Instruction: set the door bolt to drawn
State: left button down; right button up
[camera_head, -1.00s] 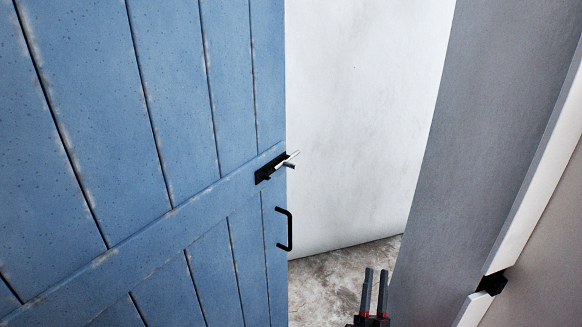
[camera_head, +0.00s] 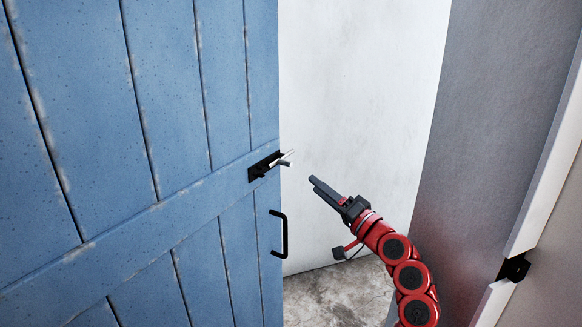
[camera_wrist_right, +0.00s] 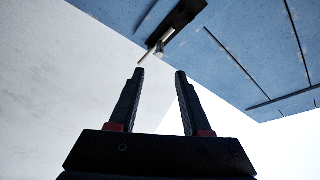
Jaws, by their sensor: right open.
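The blue plank door (camera_head: 165,150) stands open on the left of the head view. Its bolt (camera_head: 285,159), a silver rod with a small handle in a black mount (camera_head: 262,168), sits at the door's free edge and sticks out past it. In the right wrist view the bolt (camera_wrist_right: 158,47) shows beyond the fingertips, below its black mount (camera_wrist_right: 178,22). My right gripper (camera_head: 314,184) is open and empty, a little right of and below the bolt, not touching it. It also shows in the wrist view (camera_wrist_right: 160,75). My left gripper is out of view.
A black pull handle (camera_head: 283,234) is on the door below the bolt. A black keeper (camera_head: 514,268) sits on the white door frame at right. A white wall (camera_head: 360,100) and grey floor (camera_head: 335,295) show through the opening.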

aim_at(291, 165)
jog(key=p+x, duration=0.2)
jog(key=x, duration=1)
jog(key=shift+s+r, duration=0.1)
jog(key=shift+s, duration=0.05)
jog(key=shift+c, duration=0.2)
grip_shut()
jog(key=shift+r, duration=0.1)
dwell(0.7)
